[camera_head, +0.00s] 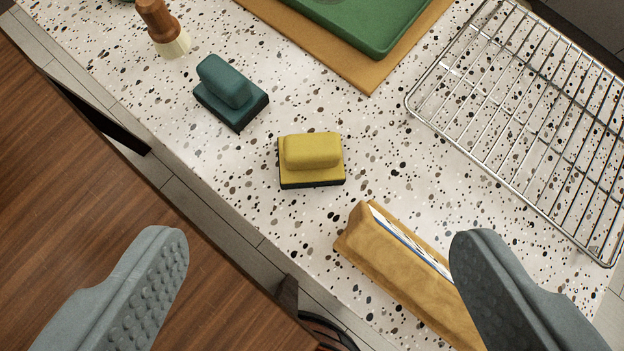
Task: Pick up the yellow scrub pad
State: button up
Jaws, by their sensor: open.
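The yellow scrub pad (312,153) has a raised block handle and a dark underside. It lies flat on the speckled counter (240,180), near the middle of the view. My gripper (315,255) shows at the bottom, its two grey fingers wide apart and empty. The pad is beyond the fingertips, roughly centred between them, and nothing touches it. The right finger overlaps part of a tan box in the view.
A teal scrub pad (229,92) lies up and left of the yellow one, with a wooden-handled brush (163,28) beyond. A tan box (408,270) lies close below right. A wire rack (530,120) and a green tray on a board (375,30) lie farther back.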

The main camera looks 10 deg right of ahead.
aim_at(313, 145)
jog(key=w+f+g, duration=0.2)
jog(key=w+g, duration=0.7)
jog(key=w, duration=0.3)
jog(key=shift+n, duration=0.4)
notch_tip(313, 145, down, 17)
jog(key=shift+s+r, duration=0.1)
jog(key=shift+s, duration=0.05)
jog(key=c, duration=1.1)
jog(key=shift+c, duration=0.2)
notch_tip(313, 145, up, 10)
jog(key=shift+f, duration=0.1)
